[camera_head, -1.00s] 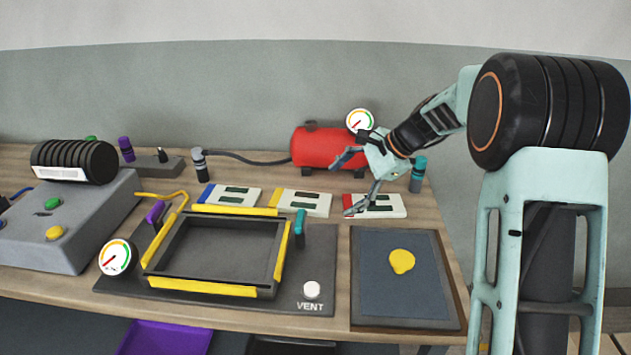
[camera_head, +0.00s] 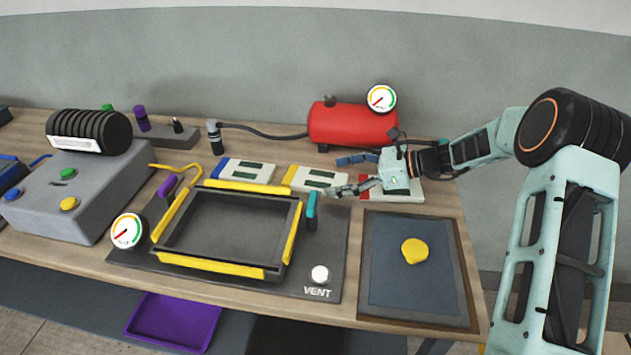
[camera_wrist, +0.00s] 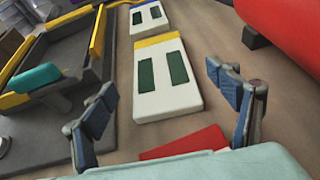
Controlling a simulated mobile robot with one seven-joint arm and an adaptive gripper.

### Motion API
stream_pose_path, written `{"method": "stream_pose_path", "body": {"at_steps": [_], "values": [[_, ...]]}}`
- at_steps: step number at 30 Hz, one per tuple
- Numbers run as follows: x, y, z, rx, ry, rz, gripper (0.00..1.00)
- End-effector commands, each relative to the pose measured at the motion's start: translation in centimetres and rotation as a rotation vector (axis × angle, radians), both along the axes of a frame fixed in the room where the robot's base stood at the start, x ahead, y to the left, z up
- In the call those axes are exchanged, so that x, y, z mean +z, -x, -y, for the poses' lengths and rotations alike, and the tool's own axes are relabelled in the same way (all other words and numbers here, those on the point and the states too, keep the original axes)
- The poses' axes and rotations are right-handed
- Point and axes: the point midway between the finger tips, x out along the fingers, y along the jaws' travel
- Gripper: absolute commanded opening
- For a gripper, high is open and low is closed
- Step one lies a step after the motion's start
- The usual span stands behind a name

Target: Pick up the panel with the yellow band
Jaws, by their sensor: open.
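The panel with the yellow band (camera_head: 315,180) is a white slab with two dark green slots, lying flat on the bench between the blue-banded and red-banded panels. It also shows in the wrist view (camera_wrist: 166,83), with its yellow band at the far end. My gripper (camera_head: 350,175) is open and empty, just right of this panel and above the red-banded panel (camera_head: 408,190). In the wrist view, the yellow-banded panel lies ahead, beyond and between my spread fingertips (camera_wrist: 165,108). My gripper and wrist hide part of the red-banded panel.
The blue-banded panel (camera_head: 245,171) lies to the left. A red tank (camera_head: 352,125) with a gauge stands behind. A black mould frame with yellow edges (camera_head: 165,215) and a teal handle (camera_head: 311,207) is in front. A tray with a yellow blob (camera_head: 415,251) lies front right.

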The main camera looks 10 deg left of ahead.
Motion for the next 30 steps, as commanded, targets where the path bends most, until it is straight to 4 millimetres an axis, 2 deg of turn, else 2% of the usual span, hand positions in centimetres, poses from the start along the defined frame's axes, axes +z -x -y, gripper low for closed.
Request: {"method": "stream_pose_path", "body": {"at_steps": [10,17,30], "values": [[-1.7,-0.2,-4.3,0.003,0.001,0.002,0.81],[-1.8,-0.3,-4.5,0.0,0.002,0.003,0.81],[-1.8,-0.2,-4.5,0.001,0.002,0.002,0.35]]}}
